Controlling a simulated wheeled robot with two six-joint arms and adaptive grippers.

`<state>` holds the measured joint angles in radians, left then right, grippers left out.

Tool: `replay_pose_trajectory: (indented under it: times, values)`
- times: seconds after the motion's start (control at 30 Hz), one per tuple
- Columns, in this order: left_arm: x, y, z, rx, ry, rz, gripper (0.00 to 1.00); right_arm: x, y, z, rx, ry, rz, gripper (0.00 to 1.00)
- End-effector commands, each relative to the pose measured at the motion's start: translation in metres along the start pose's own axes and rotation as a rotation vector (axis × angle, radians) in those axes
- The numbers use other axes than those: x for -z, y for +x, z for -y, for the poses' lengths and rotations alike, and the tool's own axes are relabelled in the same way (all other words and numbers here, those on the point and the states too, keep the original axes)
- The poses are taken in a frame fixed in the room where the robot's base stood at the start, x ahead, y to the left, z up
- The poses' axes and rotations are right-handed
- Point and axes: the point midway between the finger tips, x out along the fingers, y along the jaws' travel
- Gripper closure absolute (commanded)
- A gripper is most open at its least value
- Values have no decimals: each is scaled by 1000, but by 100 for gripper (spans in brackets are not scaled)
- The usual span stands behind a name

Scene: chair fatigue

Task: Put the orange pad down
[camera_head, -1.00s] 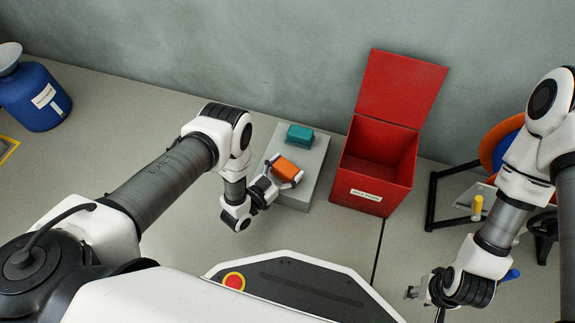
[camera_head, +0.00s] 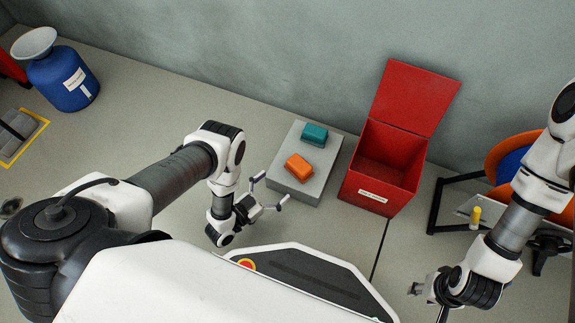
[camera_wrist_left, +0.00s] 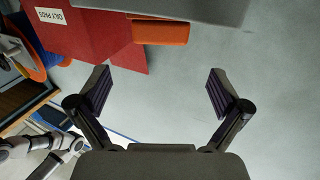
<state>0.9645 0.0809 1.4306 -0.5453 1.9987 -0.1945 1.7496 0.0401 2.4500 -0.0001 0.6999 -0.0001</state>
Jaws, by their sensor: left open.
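The orange pad (camera_head: 299,167) lies on top of a low grey block (camera_head: 318,183), in front of a teal pad (camera_head: 314,134). In the left wrist view the orange pad (camera_wrist_left: 160,32) shows at the top, beyond the fingertips. My left gripper (camera_head: 271,192) is open and empty, to the left of the grey block and apart from the pad. Its two spread fingers also show in the left wrist view (camera_wrist_left: 160,92). My right gripper (camera_head: 418,288) is low at the right; its fingers are too small and partly hidden to read.
A red open-lidded bin (camera_head: 375,190) stands right of the block. A black-framed stand with an orange and blue wheel (camera_head: 512,160) is at the far right. A blue canister (camera_head: 65,80) stands at the far left. The floor between canister and block is mostly clear.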

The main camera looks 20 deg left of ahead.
Motion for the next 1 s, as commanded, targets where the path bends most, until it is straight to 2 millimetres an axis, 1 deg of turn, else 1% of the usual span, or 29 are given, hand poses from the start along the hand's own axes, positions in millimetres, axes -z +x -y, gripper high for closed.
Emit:
replay_pose_trajectory:
  times: [0.03, 0.17, 0.37, 0.47, 0.5, 0.57, 0.6, 0.63, 0.67, 0.7, 0.8, 0.83, 0.9, 1.0]
  values:
    - [4, -4, 0, 0, 0, 0, 0, 0, -8, 0, 0, 0, 0, 60]
    - [0, -8, 0, 0, 0, 0, 0, 0, -8, 0, 0, 0, 0, 60]
    - [0, -5, 2, 4, -2, 21, 0, 0, -7, 0, 0, 0, 0, 60]
    - [-2, 8, 8, 30, -21, 176, 0, 0, -7, 0, 0, 0, 0, 60]
    - [-3, 11, 12, 51, -38, 290, 0, 0, -7, 0, 0, 0, 0, 60]
    - [-1, 7, 17, 94, -77, 502, 0, 0, -7, 0, 0, 0, 0, 60]
    - [4, -5, 18, 128, -113, 663, 0, 0, -7, 0, 0, 0, 0, 60]
    - [10, -19, 18, 156, -141, 785, 0, 0, -7, 0, 0, 0, 0, 60]
    - [19, -37, 15, 185, -173, 907, 0, 0, -7, 0, 0, 0, 0, 60]
    - [34, -64, 10, 223, -215, 1060, 0, 0, -6, 0, 0, 0, 0, 60]
    - [78, -130, -6, 309, -310, 1363, 0, 0, -6, 0, 0, 0, 0, 60]
    - [88, -144, -10, 326, -330, 1420, 0, 0, -6, 0, 0, 0, 0, 60]
    - [104, -166, -17, 352, -359, 1506, 0, 0, -6, 0, 0, 0, -1, 60]
    - [110, -176, -20, 363, -373, 1544, 0, 0, -6, 0, 0, 0, -1, 60]
